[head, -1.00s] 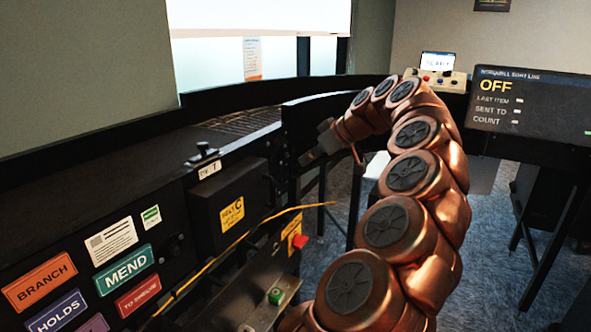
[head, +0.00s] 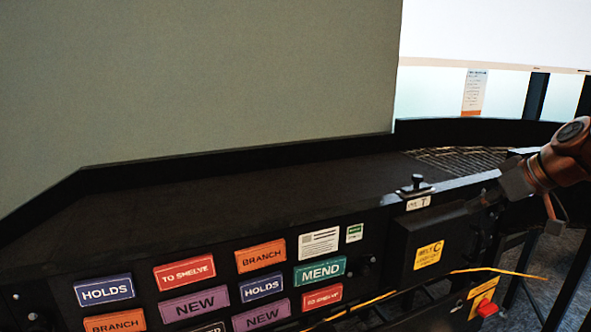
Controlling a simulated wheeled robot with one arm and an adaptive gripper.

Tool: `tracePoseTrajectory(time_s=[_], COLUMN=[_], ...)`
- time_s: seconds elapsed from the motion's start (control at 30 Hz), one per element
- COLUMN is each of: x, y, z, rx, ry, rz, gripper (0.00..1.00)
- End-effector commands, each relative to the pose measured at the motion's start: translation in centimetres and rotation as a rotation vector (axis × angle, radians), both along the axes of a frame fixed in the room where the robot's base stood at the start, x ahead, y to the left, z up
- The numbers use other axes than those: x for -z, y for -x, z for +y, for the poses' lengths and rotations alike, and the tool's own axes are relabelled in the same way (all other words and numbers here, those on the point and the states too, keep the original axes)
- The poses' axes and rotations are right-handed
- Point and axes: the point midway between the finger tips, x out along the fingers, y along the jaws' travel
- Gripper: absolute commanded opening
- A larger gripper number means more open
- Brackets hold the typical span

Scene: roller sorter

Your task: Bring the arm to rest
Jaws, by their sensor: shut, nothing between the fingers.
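My copper arm (head: 563,165) enters at the right edge of the head view, and only its end part shows. My gripper (head: 497,196) is at its end, dark and shut, with nothing seen in it. It points down and left, in front of the black sorter's side, near the box with the yellow "BELT C" label (head: 428,255). I cannot tell whether it touches the sorter.
The black sorter bed (head: 250,205) runs across the view, with a wire grid (head: 460,158) at its far end. A small latch (head: 415,186) sits on its edge. Coloured labels such as HOLDS (head: 104,291) cover the front. A yellow cord (head: 500,272) and red knob (head: 487,307) are below the gripper.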

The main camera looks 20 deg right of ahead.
Motion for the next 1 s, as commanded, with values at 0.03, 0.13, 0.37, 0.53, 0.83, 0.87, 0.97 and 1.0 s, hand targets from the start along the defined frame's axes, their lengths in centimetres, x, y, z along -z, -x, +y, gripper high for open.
tracePoseTrajectory(time_s=[0.03, 0.13, 0.37, 0.53, 0.83, 0.87, 0.97, 1.0], x=[-0.4, -0.4, 1.3, 3.8, 9.2, 9.7, 11.6, 12.3], y=[-0.8, -1.4, -0.2, 3.1, 11.6, 12.6, 16.0, 17.4], z=[3.3, 8.9, 20.3, 26.7, 33.1, 33.4, 34.0, 34.1], rx=[-0.042, -0.091, -0.159, -0.166, -0.078, -0.061, -0.003, 0.021], ry=[-0.006, -0.017, -0.015, 0.006, 0.075, 0.084, 0.112, 0.122], rz=[0.033, 0.098, 0.268, 0.41, 0.649, 0.672, 0.748, 0.775], gripper=[0.0, 0.0, 0.0, 0.0, 0.0, 0.0, 0.0, 0.0])
